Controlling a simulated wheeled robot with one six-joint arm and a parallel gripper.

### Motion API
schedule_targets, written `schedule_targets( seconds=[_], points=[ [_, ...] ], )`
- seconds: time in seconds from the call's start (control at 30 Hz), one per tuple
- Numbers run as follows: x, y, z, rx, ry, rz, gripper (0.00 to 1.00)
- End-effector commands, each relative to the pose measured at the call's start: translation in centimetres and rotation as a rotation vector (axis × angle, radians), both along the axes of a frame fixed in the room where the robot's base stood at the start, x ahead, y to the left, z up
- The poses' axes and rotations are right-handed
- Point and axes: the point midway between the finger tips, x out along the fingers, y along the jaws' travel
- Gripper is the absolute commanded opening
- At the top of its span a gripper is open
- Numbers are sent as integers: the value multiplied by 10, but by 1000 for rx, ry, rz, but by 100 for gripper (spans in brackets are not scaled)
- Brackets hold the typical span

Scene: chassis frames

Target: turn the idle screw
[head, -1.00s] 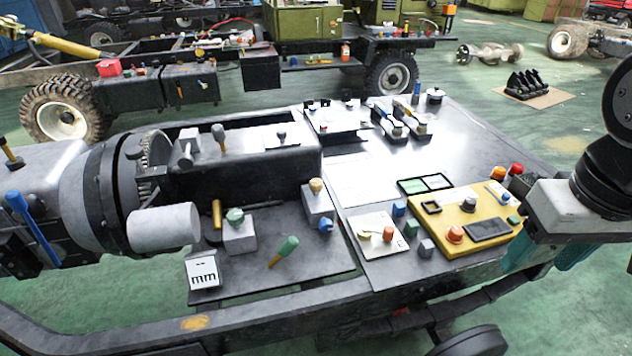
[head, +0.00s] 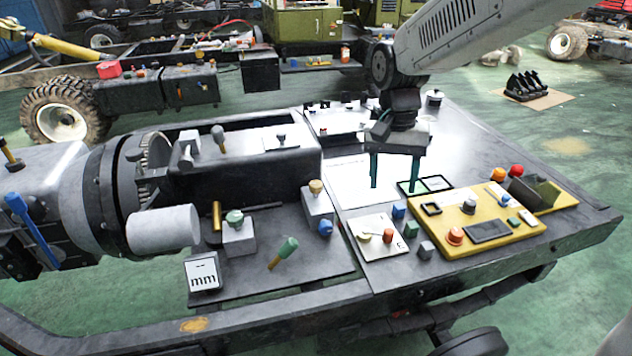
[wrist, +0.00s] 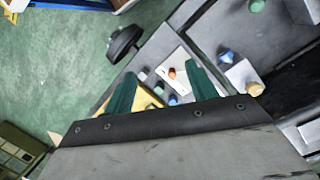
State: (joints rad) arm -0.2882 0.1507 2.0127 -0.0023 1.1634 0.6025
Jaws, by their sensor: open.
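I cannot tell which part is the idle screw; no label is readable. Small knobs stand on the bench: a green one (head: 235,216) on a grey block, a beige one (head: 316,187) and a blue one (head: 325,228) on another block, and an orange one (head: 388,236) on a white plate (head: 371,250). A green-handled tool (head: 284,251) leans on the dark plate. My gripper (head: 395,184) is open and empty, its teal fingers pointing down above the bench behind the white plate. In the wrist view its fingers (wrist: 160,72) frame the orange knob (wrist: 172,73) from a distance.
A yellow panel (head: 480,215) with knobs and a dark screen lies right of the white plate. Small cubes (head: 426,249) stand between them. A white cylinder (head: 163,228) and a display marked mm (head: 202,274) are at the left.

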Motion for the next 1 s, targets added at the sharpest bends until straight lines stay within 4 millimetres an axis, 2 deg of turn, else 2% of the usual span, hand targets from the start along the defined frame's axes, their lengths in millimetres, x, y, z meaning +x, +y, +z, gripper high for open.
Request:
schedule_targets(
  seconds=[0.03,0.27,0.4,0.47,0.53,0.63,0.73,0.87,1.0],
  points=[
    [20,16,-15,-17,4,-61,57],
    [104,85,-78,-97,-38,-476,57],
    [154,126,-115,-128,-95,-832,57],
    [172,138,-120,-127,-122,-989,57],
    [192,146,-115,-111,-153,-1165,57],
    [208,153,-98,-84,-181,-1369,57],
    [209,153,-98,-89,-184,-1500,57],
    [209,153,-100,-97,-182,-1578,57],
    [209,153,-115,-100,-181,-1587,57]
  ],
)
